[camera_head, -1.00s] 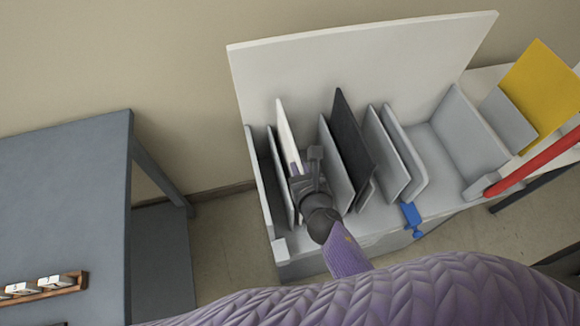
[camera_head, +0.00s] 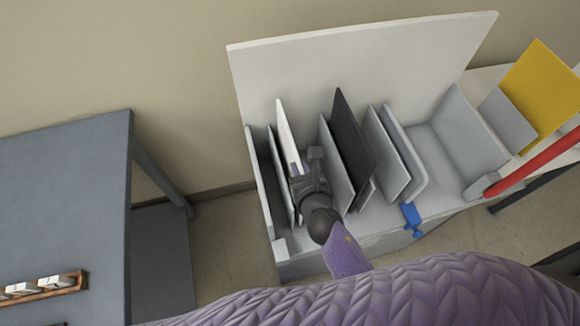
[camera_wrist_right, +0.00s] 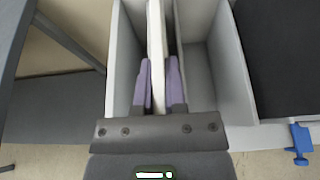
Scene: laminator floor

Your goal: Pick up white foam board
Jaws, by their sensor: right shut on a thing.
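The white foam board (camera_head: 286,128) stands upright in the left part of a light grey divided rack (camera_head: 256,190). My right gripper (camera_head: 299,168) reaches into the rack from the front and is shut on the board's near edge. In the right wrist view, the white foam board (camera_wrist_right: 156,45) runs between the two purple fingers of my right gripper (camera_wrist_right: 160,85), one on each side. The board's lower part is hidden by the gripper and dividers. My left gripper is not in view.
A black board (camera_head: 350,140) stands upright in the rack to the right, beside grey dividers (camera_head: 388,150). A blue clamp (camera_head: 411,217) sits on the rack's front edge. A yellow panel (camera_head: 543,88) and red bar (camera_head: 533,161) are at right. A grey table (camera_head: 70,190) stands at left.

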